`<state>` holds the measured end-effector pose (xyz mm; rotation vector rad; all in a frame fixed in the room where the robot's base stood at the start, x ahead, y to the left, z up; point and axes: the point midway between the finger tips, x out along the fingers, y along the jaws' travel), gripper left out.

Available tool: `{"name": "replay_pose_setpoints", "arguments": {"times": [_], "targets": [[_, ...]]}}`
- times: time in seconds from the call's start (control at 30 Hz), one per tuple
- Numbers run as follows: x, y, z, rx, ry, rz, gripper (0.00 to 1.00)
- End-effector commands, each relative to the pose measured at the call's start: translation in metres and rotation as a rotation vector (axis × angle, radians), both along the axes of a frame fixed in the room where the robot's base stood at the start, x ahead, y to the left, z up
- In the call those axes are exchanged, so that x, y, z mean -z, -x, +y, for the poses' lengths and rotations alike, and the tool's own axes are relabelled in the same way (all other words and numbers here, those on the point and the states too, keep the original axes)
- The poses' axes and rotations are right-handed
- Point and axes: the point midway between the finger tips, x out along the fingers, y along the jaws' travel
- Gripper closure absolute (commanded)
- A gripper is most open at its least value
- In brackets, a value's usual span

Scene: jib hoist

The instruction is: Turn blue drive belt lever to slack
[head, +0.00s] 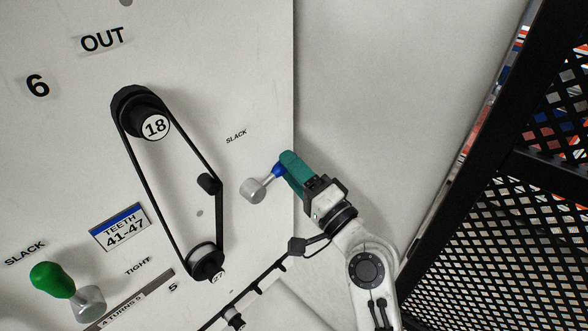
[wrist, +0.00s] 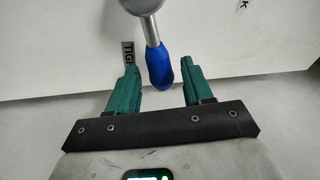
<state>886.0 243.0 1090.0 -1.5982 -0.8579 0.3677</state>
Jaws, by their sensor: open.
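The blue drive belt lever has a grey metal hub (head: 255,192) on the white panel and a short arm ending in a blue grip (head: 279,169). The grip points up and to the right, below the SLACK label (head: 236,136). In the wrist view the blue grip (wrist: 159,70) hangs down from the grey hub, between the two green fingers. My gripper (head: 291,166) is at the grip, and its fingers partly hide the grip's end in the head view. In the wrist view my gripper (wrist: 156,90) is open, with a gap on each side of the grip.
A black belt (head: 157,197) runs over pulleys left of the lever. A green-knobbed lever (head: 49,280) stands at lower left. A black mesh fence (head: 510,220) stands at the right. The panel's right edge is close behind my gripper.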

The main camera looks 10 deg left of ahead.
Motion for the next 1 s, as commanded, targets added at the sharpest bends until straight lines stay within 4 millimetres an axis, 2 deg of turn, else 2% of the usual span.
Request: {"name": "replay_pose_setpoints", "arguments": {"times": [0.1,0.63,1.0], "targets": [[0.0001,0.0001,-0.0001,0.0,0.0,0.0,0.5],[0.0004,0.0002,-0.0004,0.0,0.001,0.001,1.0],[0.0007,0.0002,-0.0004,0.0,0.001,0.0,1.0]]}}
